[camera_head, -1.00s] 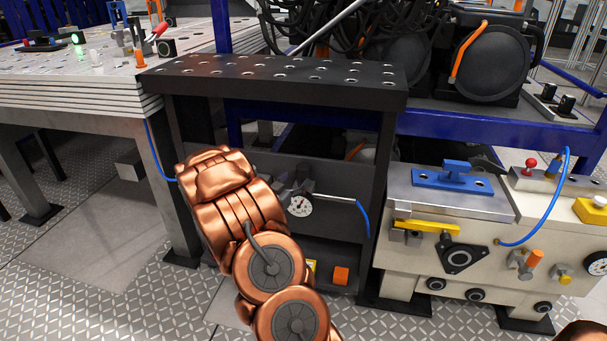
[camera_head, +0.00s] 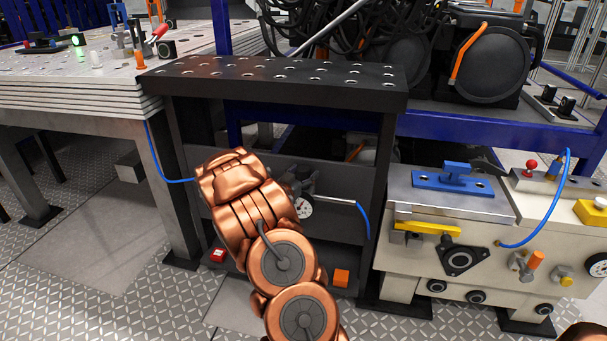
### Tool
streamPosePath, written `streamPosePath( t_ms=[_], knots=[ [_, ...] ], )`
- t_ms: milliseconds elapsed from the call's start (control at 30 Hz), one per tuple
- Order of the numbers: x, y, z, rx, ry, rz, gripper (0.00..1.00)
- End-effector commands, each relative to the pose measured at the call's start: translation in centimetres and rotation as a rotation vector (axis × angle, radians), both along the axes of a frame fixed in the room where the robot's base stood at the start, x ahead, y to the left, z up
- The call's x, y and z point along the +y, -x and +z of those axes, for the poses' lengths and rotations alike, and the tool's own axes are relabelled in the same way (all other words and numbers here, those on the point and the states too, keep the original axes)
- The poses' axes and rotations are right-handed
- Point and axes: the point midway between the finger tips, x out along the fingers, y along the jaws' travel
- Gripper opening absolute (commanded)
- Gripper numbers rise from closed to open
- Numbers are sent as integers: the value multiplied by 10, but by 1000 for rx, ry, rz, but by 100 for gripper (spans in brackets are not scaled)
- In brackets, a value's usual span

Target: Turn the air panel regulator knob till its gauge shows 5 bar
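The air panel (camera_head: 340,177) is a dark plate under the black perforated bench. Its round white gauge (camera_head: 304,208) shows just right of my copper arm, partly covered by it. The needle and scale are too small to read. A dark grey fitting (camera_head: 303,180) sits above the gauge, with a pale pipe (camera_head: 334,200) running right to a blue hose. I cannot tell whether the regulator knob is part of that dark shape. My copper arm reaches up in front of the panel's left part. My gripper is hidden behind the arm, so its fingers and any contact do not show.
The black bench (camera_head: 285,78) overhangs the panel, with legs either side. An orange box (camera_head: 341,276) and a red box (camera_head: 217,254) are low down. A beige machine (camera_head: 450,218) stands right, a steel table (camera_head: 85,95) left. Patterned floor is clear at lower left.

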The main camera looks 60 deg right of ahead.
Motion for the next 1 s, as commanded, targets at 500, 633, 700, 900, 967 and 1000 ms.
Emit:
streamPosePath(
  t_ms=[500,633,700,900,967,1000],
  knots=[
    [0,0,0,0,0,0,17],
    [0,0,0,0,0,1,12],
    [0,1,-1,1,0,10,12],
    [-2,2,0,-1,6,90,13],
    [-2,2,0,-1,6,120,13],
    [-2,2,0,-1,6,139,13]
  ],
)
